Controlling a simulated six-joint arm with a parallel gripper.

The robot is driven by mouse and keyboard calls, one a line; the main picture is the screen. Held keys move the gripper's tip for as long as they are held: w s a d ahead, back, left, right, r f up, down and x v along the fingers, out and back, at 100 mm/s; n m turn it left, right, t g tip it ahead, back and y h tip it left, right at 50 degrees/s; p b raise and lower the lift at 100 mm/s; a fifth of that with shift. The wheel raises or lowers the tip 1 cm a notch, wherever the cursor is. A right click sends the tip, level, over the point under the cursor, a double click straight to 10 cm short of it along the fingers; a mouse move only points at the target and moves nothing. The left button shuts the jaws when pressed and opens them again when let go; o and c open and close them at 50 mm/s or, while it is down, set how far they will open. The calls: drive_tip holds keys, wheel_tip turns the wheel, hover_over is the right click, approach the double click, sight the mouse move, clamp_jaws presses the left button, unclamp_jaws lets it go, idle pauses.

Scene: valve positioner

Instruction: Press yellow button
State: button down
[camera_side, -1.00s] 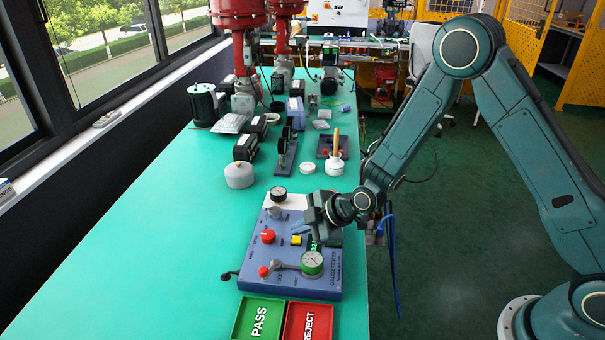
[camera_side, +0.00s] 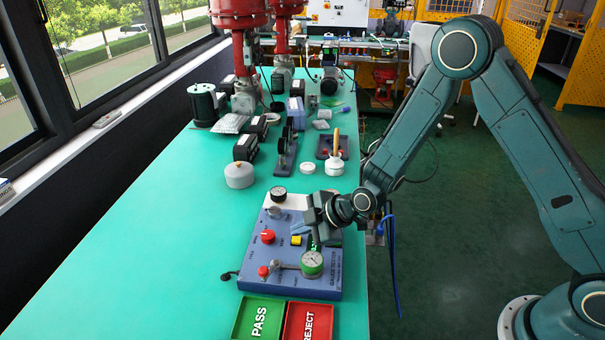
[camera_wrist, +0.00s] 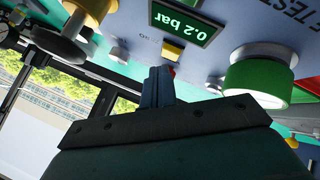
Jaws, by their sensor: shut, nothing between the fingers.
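A lit green display reading 0.2 bar (camera_wrist: 185,22) is close to my fingers. A green PASS tray (camera_side: 259,318) and a red REJECT tray (camera_side: 308,321) stand in front of the tester. The table left of it is clear.

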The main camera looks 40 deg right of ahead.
sight(302, 244)
drive_tip(key=shift+f, duration=0.7)
idle(1.2)
drive_tip(key=shift+r, duration=0.8)
drive_tip(key=shift+r, duration=2.55)
drive_tip(key=shift+r, duration=0.1)
